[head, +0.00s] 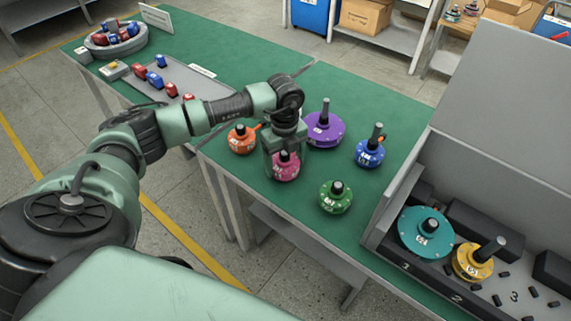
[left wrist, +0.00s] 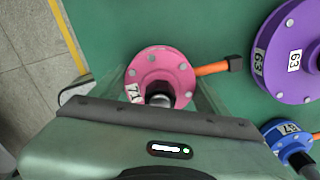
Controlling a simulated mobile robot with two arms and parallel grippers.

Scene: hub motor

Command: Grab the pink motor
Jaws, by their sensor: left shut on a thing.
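The pink motor (head: 286,166) stands on the green table in the head view, a round disc with a dark shaft. My left gripper (head: 284,152) comes down from above and is shut on the pink motor. In the left wrist view the pink motor (left wrist: 161,75) shows its bolted disc and a label reading 71, with the dark shaft at the gripper's edge. The fingertips are partly hidden by the gripper body. My right gripper is not in view.
Close by stand an orange motor (head: 242,139), a purple motor (head: 325,130), a blue motor (head: 370,153) and a green motor (head: 335,197). A grey box (head: 375,220) with teal (head: 425,231) and yellow (head: 472,262) motors is at right. A tray (head: 212,84) lies at back left.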

